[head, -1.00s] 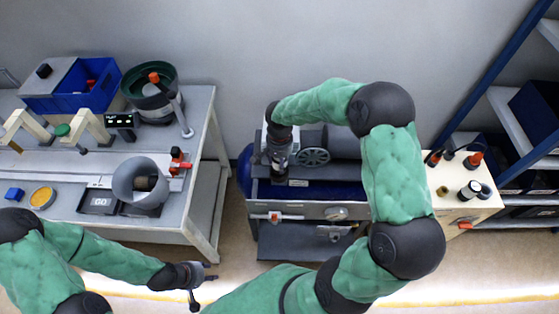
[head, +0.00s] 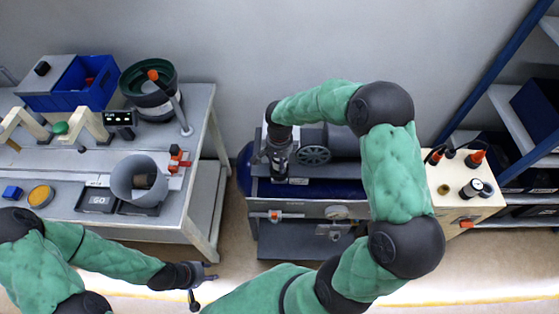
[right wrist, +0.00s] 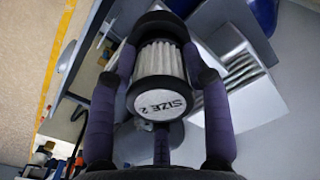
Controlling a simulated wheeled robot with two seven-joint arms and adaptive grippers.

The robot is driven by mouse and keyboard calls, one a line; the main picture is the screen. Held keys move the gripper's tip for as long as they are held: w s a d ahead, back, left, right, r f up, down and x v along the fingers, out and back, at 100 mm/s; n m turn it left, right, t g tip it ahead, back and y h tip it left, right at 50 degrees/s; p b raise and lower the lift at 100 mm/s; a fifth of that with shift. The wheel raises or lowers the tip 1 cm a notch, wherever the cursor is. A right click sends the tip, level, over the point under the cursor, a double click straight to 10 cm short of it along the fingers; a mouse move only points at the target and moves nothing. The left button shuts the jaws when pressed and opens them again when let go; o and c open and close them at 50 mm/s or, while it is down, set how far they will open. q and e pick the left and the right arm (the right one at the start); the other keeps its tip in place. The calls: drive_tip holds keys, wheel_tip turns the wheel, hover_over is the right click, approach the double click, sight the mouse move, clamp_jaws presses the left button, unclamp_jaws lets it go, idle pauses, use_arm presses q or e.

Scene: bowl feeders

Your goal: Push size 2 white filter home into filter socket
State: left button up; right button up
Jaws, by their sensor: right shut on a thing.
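The size 2 white filter (right wrist: 160,75) is a pleated cylinder with a white end face reading "SIZE 2". In the right wrist view it lies between the purple-padded fingers of my right gripper (right wrist: 162,88), which is shut on it. Its far end meets a dark rounded part (right wrist: 160,24), perhaps the filter socket; I cannot tell how deep it sits. In the head view my right gripper (head: 278,168) points down at the left end of the compressor unit (head: 330,190) and hides the filter. My left gripper (head: 203,283) is open and empty in front of the left bench.
The left bench (head: 120,225) carries a grey funnel (head: 135,180), a green bowl feeder (head: 148,80) and a blue bin (head: 95,85). A flywheel (head: 314,155) is close right of my right gripper. A cream box (head: 465,205) with small parts stands at right.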

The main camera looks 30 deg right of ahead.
drive_tip(key=shift+f+b, duration=0.3)
drive_tip(key=shift+f, duration=0.1)
drive_tip(key=o, duration=1.4)
drive_tip(key=shift+c, duration=0.2)
drive_tip(key=shift+o, duration=0.3)
drive_tip(key=shift+o, duration=0.7)
drive_tip(key=shift+r, duration=0.1)
drive_tip(key=shift+r+p, duration=2.3)
drive_tip(key=shift+r, duration=1.3)
